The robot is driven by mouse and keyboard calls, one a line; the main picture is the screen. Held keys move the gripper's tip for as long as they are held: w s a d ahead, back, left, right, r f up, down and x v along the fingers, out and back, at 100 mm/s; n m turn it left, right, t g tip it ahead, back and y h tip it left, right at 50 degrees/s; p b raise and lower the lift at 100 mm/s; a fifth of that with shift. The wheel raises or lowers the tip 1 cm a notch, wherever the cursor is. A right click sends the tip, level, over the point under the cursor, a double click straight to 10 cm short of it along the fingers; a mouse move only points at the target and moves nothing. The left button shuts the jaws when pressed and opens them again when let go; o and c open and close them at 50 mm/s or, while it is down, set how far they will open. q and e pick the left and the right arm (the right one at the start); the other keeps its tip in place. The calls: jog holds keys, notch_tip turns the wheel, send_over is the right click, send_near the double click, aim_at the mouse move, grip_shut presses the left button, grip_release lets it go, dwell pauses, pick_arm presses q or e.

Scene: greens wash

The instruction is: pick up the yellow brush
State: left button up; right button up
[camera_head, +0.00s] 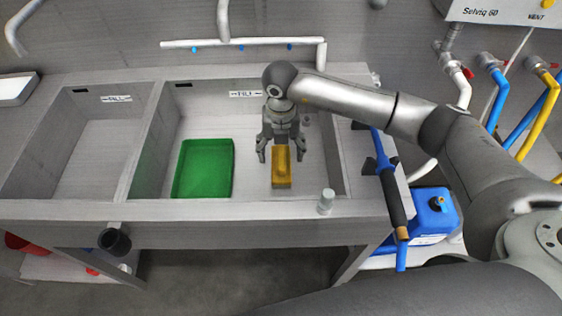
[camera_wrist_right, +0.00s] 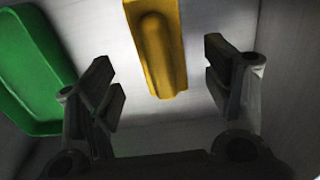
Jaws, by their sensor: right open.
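The yellow brush (camera_head: 281,180) lies on the floor of the right-hand sink basin, with its long side running front to back. In the right wrist view the yellow brush (camera_wrist_right: 157,50) lies ahead of and between the spread fingers, with a raised ridge along its top. My right gripper (camera_head: 280,158) hangs over the basin, pointing down above the back part of the brush. Its fingers (camera_wrist_right: 165,95) are open, one on each side of the brush's line, and hold nothing. My left gripper is not in view.
A green tray (camera_head: 203,168) lies in the same basin, left of the brush. The basin's divider (camera_head: 140,145) and front rim (camera_head: 230,208) surround it. A small pale cylinder (camera_head: 326,201) stands on the front rim. A blue-and-black tool (camera_head: 391,190) rests at the right edge.

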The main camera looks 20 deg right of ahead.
jog(key=shift+f, duration=0.4)
notch_tip(320, 180, down, 5)
jog(key=shift+p, duration=0.7)
jog(key=shift+f, duration=0.2)
jog(key=shift+c, duration=0.9)
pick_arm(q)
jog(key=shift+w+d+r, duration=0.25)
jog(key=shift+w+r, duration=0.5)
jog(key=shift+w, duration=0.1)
pick_arm(e)
jog(key=c, duration=1)
jog(key=shift+r, duration=0.1)
